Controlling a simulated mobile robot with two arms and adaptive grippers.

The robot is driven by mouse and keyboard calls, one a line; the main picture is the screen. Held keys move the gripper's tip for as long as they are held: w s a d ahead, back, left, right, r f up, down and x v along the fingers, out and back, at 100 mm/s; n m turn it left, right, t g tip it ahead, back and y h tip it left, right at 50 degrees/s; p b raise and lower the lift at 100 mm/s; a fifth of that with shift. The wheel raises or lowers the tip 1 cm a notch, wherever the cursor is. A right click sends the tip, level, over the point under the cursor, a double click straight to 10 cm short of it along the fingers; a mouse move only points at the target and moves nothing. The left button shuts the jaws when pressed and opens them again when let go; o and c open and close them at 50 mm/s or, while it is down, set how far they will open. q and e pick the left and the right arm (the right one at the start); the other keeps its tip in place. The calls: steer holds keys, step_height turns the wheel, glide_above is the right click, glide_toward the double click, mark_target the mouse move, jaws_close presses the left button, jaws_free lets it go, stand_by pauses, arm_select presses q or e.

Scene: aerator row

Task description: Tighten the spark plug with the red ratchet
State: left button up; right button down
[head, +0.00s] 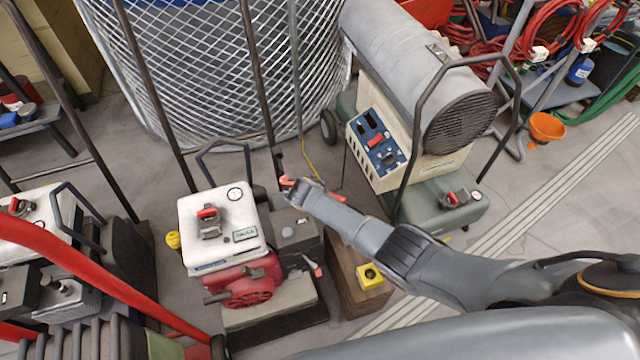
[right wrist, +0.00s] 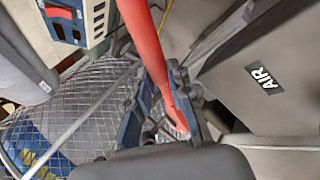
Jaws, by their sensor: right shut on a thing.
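The red ratchet (head: 328,195) is in my right gripper (head: 296,192), beside the grey box of the near engine unit. In the right wrist view its red handle (right wrist: 148,45) runs down between the dark fingers of my right gripper (right wrist: 168,108), which is shut on it. The engine unit (head: 240,285) has a white tank on top and a red round cover in front. Its grey box (head: 292,232) shows in the right wrist view (right wrist: 255,85) with an AIR label. I cannot make out the spark plug or the ratchet's head. My left gripper is not in view.
A brown box (head: 352,300) carrying a yellow block (head: 370,275) stands right of the engine. A large grey heater (head: 430,100) and a mesh cage (head: 210,70) stand behind. A red bar (head: 100,285) crosses at left.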

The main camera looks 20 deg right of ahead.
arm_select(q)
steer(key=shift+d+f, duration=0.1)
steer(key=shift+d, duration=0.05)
arm_select(e)
steer(key=shift+s+a+m+h, duration=0.15)
steer(key=shift+s+m+h, duration=0.15)
steer(key=shift+m, duration=0.1)
steer(key=shift+w, duration=0.1)
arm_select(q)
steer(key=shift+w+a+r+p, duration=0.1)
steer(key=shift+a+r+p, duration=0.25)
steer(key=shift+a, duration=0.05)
arm_select(e)
steer(key=w+d+n+y, duration=0.1)
steer(key=n, duration=0.1)
steer(key=w+d+n+y, duration=0.1)
steer(key=w+n, duration=0.1)
steer(key=shift+w+d+n+t+y, duration=0.25)
steer(key=shift+d+n+t+y, duration=0.1)
steer(key=shift+n+t+y, duration=0.05)
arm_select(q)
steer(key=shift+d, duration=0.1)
